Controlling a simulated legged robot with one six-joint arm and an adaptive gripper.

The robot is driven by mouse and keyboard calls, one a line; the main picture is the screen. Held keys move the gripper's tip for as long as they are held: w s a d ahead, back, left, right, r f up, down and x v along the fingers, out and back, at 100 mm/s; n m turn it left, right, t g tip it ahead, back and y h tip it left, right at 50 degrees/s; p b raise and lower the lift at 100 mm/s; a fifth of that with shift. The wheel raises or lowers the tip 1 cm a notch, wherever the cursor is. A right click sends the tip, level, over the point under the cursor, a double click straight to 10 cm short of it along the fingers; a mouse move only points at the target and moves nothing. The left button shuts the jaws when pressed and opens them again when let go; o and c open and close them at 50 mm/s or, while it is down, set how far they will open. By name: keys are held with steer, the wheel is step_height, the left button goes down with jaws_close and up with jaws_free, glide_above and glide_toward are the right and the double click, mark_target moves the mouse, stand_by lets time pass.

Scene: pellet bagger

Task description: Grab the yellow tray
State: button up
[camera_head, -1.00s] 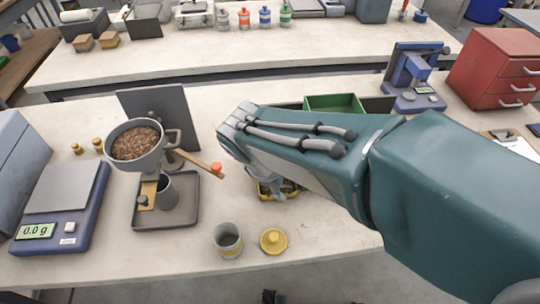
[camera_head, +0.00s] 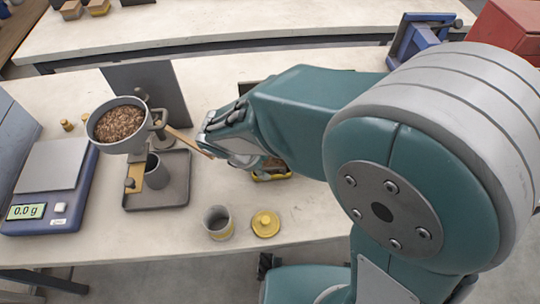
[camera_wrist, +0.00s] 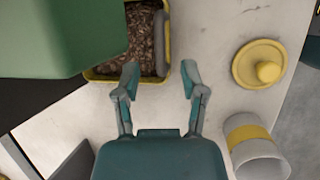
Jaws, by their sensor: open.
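The yellow tray (camera_wrist: 167,62) holds brown pellets (camera_wrist: 141,42) and shows at the top of the wrist view. A grey rounded piece (camera_wrist: 160,42) lies along its right side. In the head view only the tray's front edge (camera_head: 270,177) and some pellets show; my arm hides the rest. My gripper (camera_wrist: 160,76) is open and empty. In the wrist view its fingers point at the tray's near right corner, with the left fingertip over the near wall and the right one outside. I cannot tell the height between them.
A green bin (camera_wrist: 50,35) covers the wrist view's upper left. A yellow lid (camera_head: 265,223) and a grey cup (camera_head: 218,222) stand near the bench's front edge. A pellet hopper (camera_head: 118,124), grey drip tray (camera_head: 172,190) and scale (camera_head: 45,190) stand left.

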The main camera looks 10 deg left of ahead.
mark_target(266, 168)
steer(key=shift+x, duration=1.5)
steer(key=shift+a, duration=0.1)
jaws_close()
steer(key=shift+r, duration=0.1)
